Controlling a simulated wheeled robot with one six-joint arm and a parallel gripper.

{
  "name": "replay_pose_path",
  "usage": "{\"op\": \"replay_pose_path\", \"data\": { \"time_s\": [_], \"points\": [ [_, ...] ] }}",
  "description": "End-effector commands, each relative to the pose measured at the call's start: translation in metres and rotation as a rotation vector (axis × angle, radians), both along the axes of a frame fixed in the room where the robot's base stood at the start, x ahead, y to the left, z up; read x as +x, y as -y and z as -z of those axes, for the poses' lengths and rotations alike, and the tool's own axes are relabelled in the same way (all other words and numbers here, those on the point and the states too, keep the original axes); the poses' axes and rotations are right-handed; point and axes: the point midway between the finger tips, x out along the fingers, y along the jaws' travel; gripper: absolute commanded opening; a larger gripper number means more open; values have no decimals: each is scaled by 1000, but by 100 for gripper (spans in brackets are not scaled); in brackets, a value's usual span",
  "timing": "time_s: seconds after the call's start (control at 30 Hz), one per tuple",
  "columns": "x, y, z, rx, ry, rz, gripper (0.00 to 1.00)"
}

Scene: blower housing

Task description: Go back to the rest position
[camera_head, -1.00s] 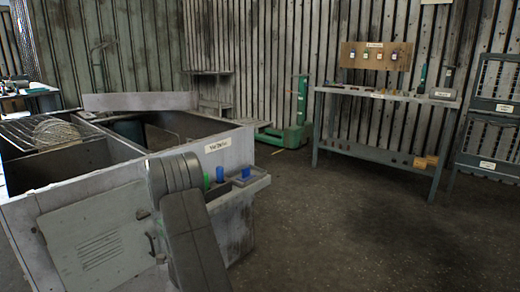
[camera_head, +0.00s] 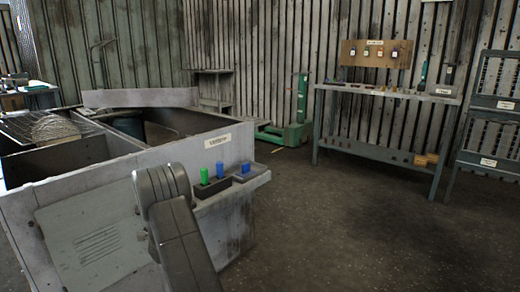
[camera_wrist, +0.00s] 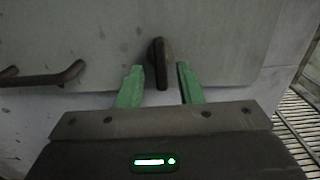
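My gripper (camera_wrist: 159,76) shows in the wrist view with its two green fingers apart. A dark upright latch or knob (camera_wrist: 160,60) on a grey metal panel (camera_wrist: 225,30) lies between the fingertips in the picture, with a gap on each side. I cannot tell how deep the latch sits between them. In the head view, my arm covers the right edge of the door panel (camera_head: 85,240) on the large grey metal housing (camera_head: 165,155). My gripper is hidden there.
A dark bar handle (camera_wrist: 45,76) is at the left in the wrist view. Green (camera_head: 204,175) and blue (camera_head: 220,170) pieces stand on the housing's side ledge. A workbench (camera_head: 385,92) and a rack (camera_head: 492,110) stand at the right. The floor (camera_head: 350,230) between is clear.

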Motion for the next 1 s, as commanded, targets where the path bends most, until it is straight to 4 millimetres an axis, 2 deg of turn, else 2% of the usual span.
{"op": "replay_pose_path", "data": {
  "time_s": [0.6,1.0],
  "points": [
    [-2,1,-6,-319,373,0,33],
    [-2,0,-9,-383,450,0,33]
  ]
}}
